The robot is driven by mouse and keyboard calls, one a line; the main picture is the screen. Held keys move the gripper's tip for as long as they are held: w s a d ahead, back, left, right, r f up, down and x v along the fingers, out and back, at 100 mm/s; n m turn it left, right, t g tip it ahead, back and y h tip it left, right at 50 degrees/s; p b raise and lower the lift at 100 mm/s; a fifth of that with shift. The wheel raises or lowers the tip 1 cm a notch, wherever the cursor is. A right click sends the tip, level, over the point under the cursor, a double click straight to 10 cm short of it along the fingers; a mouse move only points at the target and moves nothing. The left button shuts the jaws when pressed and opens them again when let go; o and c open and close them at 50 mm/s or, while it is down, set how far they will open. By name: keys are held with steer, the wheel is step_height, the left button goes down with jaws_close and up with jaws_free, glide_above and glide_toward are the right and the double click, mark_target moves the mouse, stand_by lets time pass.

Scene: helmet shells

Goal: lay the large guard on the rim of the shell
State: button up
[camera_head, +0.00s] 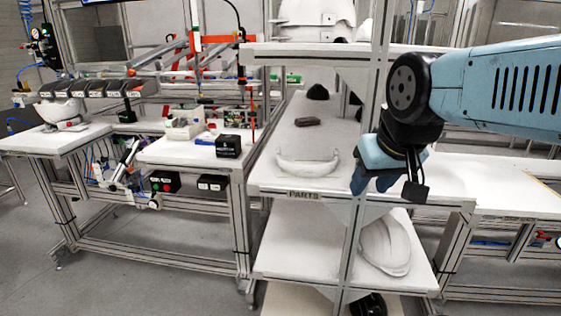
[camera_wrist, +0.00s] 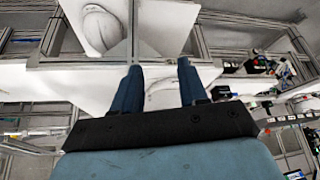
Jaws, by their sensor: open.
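A white curved guard (camera_head: 307,166) lies on the shelf marked PARTS. My gripper (camera_head: 373,183) is to the right of it, beside the shelf post, with its blue fingers pointing down. In the wrist view my gripper (camera_wrist: 158,78) is open, with a gap between the fingers. Part of the white guard (camera_wrist: 160,88) shows beyond that gap, apart from the fingers. A white helmet shell (camera_head: 385,245) lies tilted on the lower shelf; it also shows in the wrist view (camera_wrist: 101,28). Another white shell (camera_head: 62,110) sits at the left bench, its rim hard to make out.
A dark part (camera_head: 307,121) and a black rounded part (camera_head: 318,92) lie behind the guard. A black box (camera_head: 228,146) stands on the middle bench. The upper shelf (camera_head: 300,52) overhangs the rear.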

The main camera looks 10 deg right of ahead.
steer(key=shift+w+a, duration=0.1)
steer(key=shift+w, duration=0.25)
